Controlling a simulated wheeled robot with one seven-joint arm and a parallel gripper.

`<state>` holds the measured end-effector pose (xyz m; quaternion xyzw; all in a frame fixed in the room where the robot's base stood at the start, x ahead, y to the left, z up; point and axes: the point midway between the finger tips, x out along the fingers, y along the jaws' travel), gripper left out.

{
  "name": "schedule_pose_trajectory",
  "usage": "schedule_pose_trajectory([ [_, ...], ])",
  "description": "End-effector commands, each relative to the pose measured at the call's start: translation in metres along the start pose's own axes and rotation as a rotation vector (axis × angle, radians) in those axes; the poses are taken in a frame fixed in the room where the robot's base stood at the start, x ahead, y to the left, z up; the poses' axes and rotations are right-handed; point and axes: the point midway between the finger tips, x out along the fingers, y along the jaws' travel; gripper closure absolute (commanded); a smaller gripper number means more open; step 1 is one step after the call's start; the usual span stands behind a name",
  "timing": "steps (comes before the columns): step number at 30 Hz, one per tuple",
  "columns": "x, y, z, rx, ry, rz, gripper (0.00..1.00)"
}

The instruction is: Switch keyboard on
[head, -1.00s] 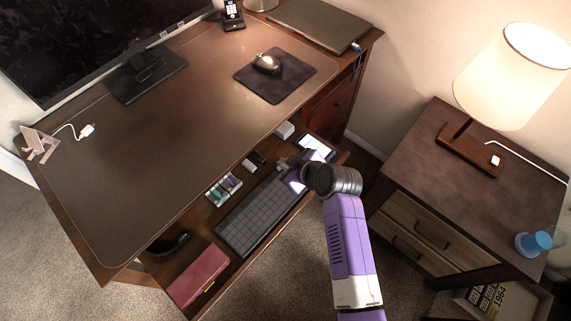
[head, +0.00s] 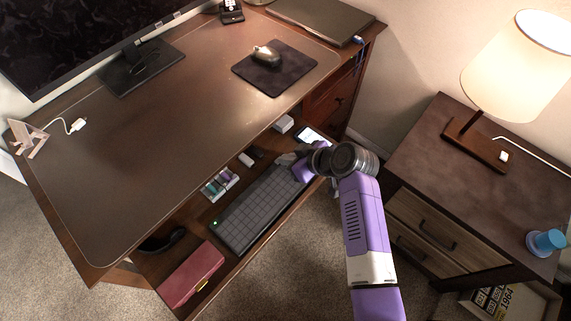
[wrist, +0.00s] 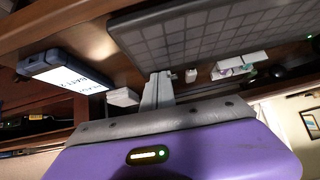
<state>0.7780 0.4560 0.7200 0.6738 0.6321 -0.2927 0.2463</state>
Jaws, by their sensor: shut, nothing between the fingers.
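The dark grey keyboard (head: 254,211) lies on the pull-out tray under the desk top. A small green light (head: 215,223) glows at its near left corner. In the wrist view the keyboard (wrist: 215,32) fills the top, and a faint green glow shows at its far right end. My gripper (head: 287,159) is at the keyboard's far right end, its fingers shut and empty. In the wrist view the closed fingers (wrist: 157,90) are just beside the keyboard's edge; I cannot tell whether they touch it. The switch itself is not visible.
On the tray, a phone with a lit screen (head: 308,136) lies behind my gripper. A white box (head: 284,123), small batteries or markers (head: 220,184) and a red case (head: 190,275) lie around the keyboard. The desk top edge overhangs the tray.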

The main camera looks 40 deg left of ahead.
Motion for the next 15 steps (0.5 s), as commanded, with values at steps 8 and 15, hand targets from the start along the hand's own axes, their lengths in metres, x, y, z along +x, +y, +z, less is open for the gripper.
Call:
schedule_pose_trajectory([
  [8,0.0018,0.0004,0.0027,0.06,-0.005,-0.063,1.0],
  [15,0.0013,-0.0022,0.0019,0.059,-0.004,-0.063,1.0],
])
